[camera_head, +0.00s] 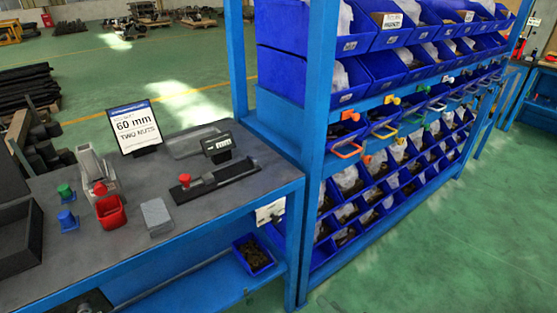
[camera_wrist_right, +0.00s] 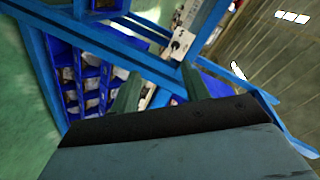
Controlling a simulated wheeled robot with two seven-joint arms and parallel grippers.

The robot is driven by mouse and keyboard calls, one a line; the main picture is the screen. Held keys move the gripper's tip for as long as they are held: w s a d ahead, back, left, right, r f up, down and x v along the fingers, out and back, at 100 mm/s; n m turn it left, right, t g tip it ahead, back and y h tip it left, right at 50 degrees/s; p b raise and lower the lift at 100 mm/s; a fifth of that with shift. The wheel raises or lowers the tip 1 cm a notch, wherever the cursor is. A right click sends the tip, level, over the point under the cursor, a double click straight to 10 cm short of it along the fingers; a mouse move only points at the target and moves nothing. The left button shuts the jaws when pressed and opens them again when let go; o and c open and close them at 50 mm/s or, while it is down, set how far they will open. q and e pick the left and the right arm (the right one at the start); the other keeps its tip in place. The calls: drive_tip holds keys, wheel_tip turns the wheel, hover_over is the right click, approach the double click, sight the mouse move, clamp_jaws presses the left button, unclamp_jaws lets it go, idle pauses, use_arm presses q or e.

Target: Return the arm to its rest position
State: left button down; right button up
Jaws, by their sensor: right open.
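My right gripper (camera_wrist_right: 162,86) shows in the right wrist view, where its dark body fills the lower middle. Its two greenish fingers stand apart with nothing between them. Beyond the fingers, some way off and tilted in the picture, are blue frame beams (camera_wrist_right: 110,45) and shelves of blue bins (camera_wrist_right: 88,88). I cannot make out either gripper or either arm in the head view. My left gripper shows in neither view.
A blue-framed workbench (camera_head: 250,205) on the left holds a "60 mm TWO NUTS" sign (camera_head: 134,127), a red cup (camera_head: 111,212) and a caliper-like gauge (camera_head: 214,183). A blue bin rack (camera_head: 318,100) stands beside it. Green floor (camera_head: 470,235) is clear at right.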

drive_tip(key=s+d+f+n+g+h+b, duration=0.15)
drive_tip(key=s+d+f, duration=0.25)
drive_tip(key=f, duration=0.6)
drive_tip(key=s+d+f+n+g+h+b, duration=0.1)
drive_tip(key=s+d+f+g+h, duration=0.3)
drive_tip(key=f, duration=0.5)
drive_tip(key=s+d+f+n+g+h+b, duration=0.15)
drive_tip(key=s+d+f, duration=0.3)
drive_tip(key=f, duration=0.55)
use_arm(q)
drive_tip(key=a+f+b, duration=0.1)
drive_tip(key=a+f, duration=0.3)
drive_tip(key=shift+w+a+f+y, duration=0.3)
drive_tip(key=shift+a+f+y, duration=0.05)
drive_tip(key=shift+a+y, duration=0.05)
use_arm(e)
drive_tip(key=s+d+f+n+g, duration=0.1)
drive_tip(key=s+d+f, duration=0.1)
drive_tip(key=s+f, duration=0.2)
drive_tip(key=s+d+f+n+g+h, duration=0.1)
drive_tip(key=s+f, duration=0.3)
drive_tip(key=s, duration=0.6)
drive_tip(key=s+d+f+n+g+h, duration=0.1)
drive_tip(key=s+d+f+g, duration=0.2)
drive_tip(key=s, duration=0.4)
drive_tip(key=shift+d+f, duration=0.5)
drive_tip(key=shift+d, duration=0.1)
drive_tip(key=shift+s, duration=0.1)
